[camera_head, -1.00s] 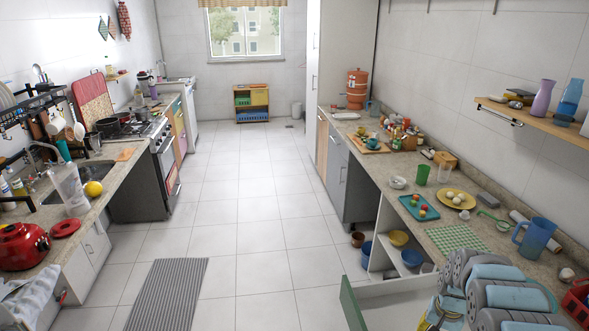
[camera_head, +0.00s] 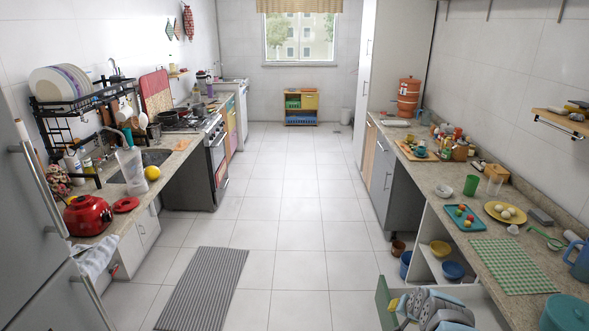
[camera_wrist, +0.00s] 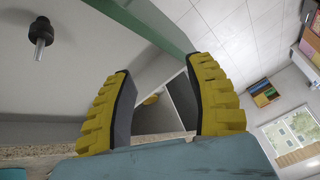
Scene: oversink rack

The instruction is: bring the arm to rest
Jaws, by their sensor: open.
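My gripper (camera_wrist: 160,85) shows in the wrist view with its two yellow ridged fingers spread apart and nothing between them. In the head view my folded grey and light blue arm is at the bottom right, and a yellow part of my gripper (camera_head: 394,304) shows beside it. The arm is over an open drawer with a green front (camera_head: 384,302), below the right counter. The drawer's green edge (camera_wrist: 145,22) also shows beyond the fingers in the wrist view. I cannot tell the gap between fingers and drawer.
The right counter (camera_head: 455,205) holds a teal tray (camera_head: 455,222), a yellow plate (camera_head: 492,217), a green checked cloth (camera_head: 510,265) and a blue pitcher (camera_head: 580,262). A dish rack (camera_head: 85,104) stands over the sink at left. The floor between the counters is clear except for a grey mat (camera_head: 203,287).

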